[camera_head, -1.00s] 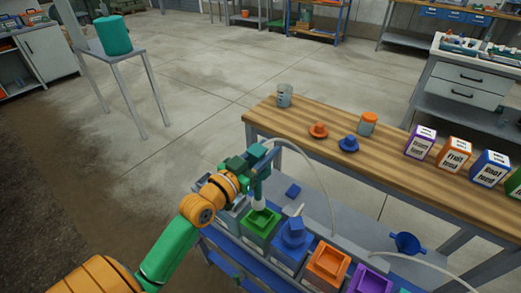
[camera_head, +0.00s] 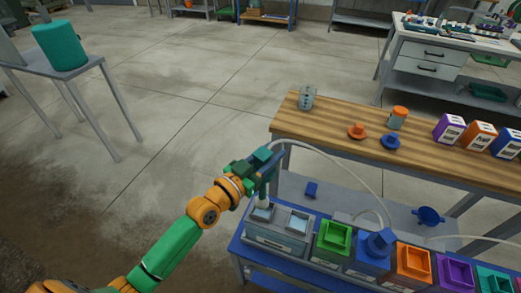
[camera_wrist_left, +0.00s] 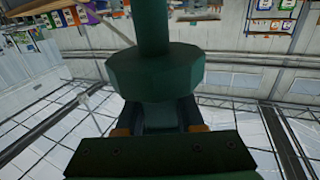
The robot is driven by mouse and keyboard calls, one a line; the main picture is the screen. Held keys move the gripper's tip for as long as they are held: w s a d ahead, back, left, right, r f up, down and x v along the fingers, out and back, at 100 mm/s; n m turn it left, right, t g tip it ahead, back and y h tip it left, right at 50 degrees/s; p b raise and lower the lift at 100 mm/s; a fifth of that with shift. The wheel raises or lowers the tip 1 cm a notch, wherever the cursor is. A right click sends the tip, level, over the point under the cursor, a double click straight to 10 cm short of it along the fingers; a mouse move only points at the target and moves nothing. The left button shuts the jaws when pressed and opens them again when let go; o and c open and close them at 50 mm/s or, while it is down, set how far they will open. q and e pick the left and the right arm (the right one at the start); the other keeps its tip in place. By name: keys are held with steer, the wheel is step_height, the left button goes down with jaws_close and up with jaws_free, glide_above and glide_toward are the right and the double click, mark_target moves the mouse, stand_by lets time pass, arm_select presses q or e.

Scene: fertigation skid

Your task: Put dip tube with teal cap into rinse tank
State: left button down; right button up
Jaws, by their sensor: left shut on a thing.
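My left gripper (camera_head: 266,168) is shut on the teal cap of the dip tube; the cap (camera_wrist_left: 155,72) fills the middle of the left wrist view, between the fingers. The dip tube (camera_head: 263,196) hangs upright below the gripper, with a pale hose running off to the right. Its lower end is over or just inside the left opening of a grey tank (camera_head: 275,241) at the skid's left end; I cannot tell how deep. This grey tank has two openings and looks like the rinse tank, but its label is too small to read. My right gripper is not in view.
Right of the grey tank stand green (camera_head: 333,238), blue (camera_head: 372,248), orange (camera_head: 412,264) and purple (camera_head: 454,272) tanks. Behind is a wooden bench (camera_head: 345,126) with caps and labelled boxes. A blue funnel (camera_head: 429,215) sits on the lower shelf.

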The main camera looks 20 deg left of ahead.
mark_target(259, 204)
arm_select(q)
steer(key=f+b, duration=0.2)
steer(key=f, duration=0.1)
steer(key=shift+d+f, duration=0.1)
steer(key=shift+d, duration=0.25)
steer(key=f+b, duration=0.5)
steer(key=f, duration=0.1)
steer(key=f+b, duration=0.6)
steer(key=shift+a+f, duration=0.2)
steer(key=shift+f, duration=0.15)
steer(key=shift+f+b, duration=0.75)
steer(key=shift+b, duration=0.05)
steer(key=shift+c, duration=2.2)
jaws_free()
steer(key=v, duration=0.7)
steer(key=shift+p, duration=0.35)
